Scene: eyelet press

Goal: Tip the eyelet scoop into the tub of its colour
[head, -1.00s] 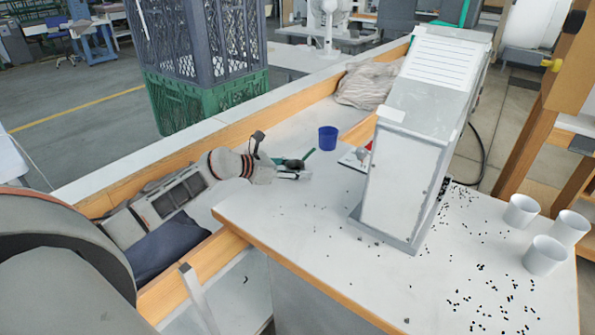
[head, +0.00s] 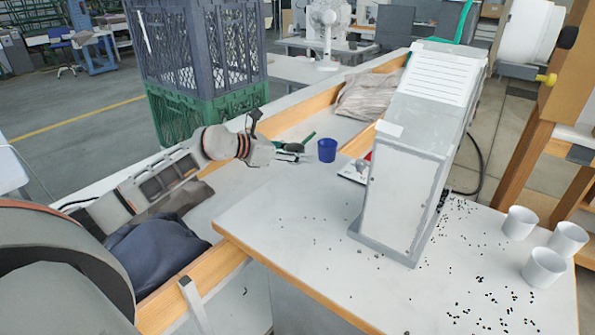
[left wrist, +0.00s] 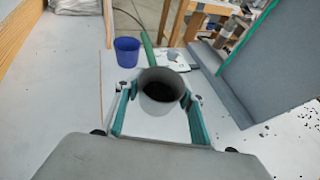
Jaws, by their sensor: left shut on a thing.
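My left gripper (head: 296,155) is shut on the scoop, just left of the blue tub. In the left wrist view the scoop's pale grey cup (left wrist: 160,108) sits between the teal-lined fingers (left wrist: 159,116), looking roughly upright, with dark contents inside. Its green handle (head: 308,138) points away from the gripper. The cup is hard to make out in the head view. The blue tub (head: 327,151) stands upright at the far side of the table and also shows beyond the scoop, to the left, in the left wrist view (left wrist: 127,52). My right gripper is out of view.
A tall grey press (head: 400,190) stands right of the tub, with a small plate (head: 352,172) at its base. White cups (head: 543,267) stand at the right among scattered dark eyelets. A dark cloth (head: 155,250) lies at left. The front table top is mostly clear.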

